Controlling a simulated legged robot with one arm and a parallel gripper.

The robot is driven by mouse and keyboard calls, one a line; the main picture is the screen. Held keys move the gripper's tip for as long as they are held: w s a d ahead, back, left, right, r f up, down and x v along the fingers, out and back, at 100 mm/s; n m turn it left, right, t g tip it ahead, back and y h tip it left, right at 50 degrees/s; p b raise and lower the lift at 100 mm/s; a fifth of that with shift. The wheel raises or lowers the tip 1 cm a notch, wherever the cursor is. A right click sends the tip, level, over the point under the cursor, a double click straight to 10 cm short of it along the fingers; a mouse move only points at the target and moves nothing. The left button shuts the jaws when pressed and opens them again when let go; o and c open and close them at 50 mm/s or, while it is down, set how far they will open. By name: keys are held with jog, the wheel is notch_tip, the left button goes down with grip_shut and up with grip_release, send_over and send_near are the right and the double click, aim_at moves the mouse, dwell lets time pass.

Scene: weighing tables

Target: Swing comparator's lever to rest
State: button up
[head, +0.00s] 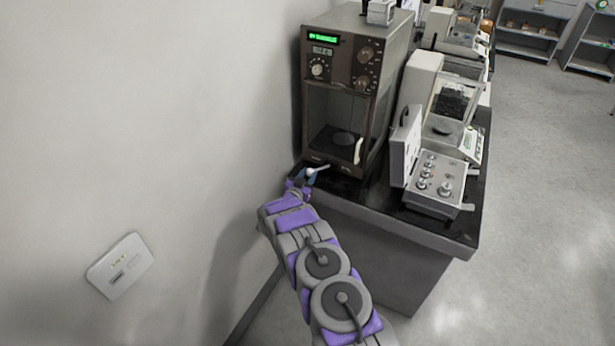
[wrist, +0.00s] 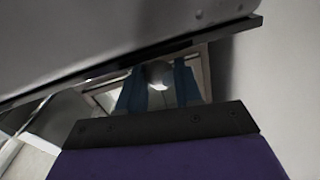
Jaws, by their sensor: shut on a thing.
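The comparator (head: 342,85) is a tall brown-grey cabinet with a green display, knobs and a glass-fronted chamber, standing at the table's wall-side end. Its lever (head: 319,169), a short light rod with a round knob, sticks out low at the front left. My gripper (head: 307,174) is at that knob, and its blue fingers are closed around it. The rest of the lever is hidden in the wrist view.
The dark table (head: 440,229) also holds an open weight box (head: 432,184) and a white balance (head: 450,110) right of the comparator. A white wall with a switch plate (head: 120,266) stands close on the left. Open floor (head: 545,200) lies to the right.

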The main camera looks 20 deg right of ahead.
grip_shut()
jog(key=shift+a, duration=0.1)
jog(key=shift+s, duration=0.1)
jog(key=shift+s+d+r+n+t+y+p, duration=0.1)
jog(key=shift+s+d+n+t+y+p, duration=0.2)
jog(key=shift+s+n+t+y+p, duration=0.6)
jog(key=s+n+t+y+p, duration=0.1)
jog(key=s+d+n+t+y+p, duration=0.1)
jog(key=y, duration=0.1)
jog(key=shift+s+d+p, duration=0.6)
jog(key=shift+s+p, duration=0.05)
jog(key=shift+s, duration=0.2)
jog(key=shift+s+d, duration=0.15)
jog(key=shift+d, duration=0.1)
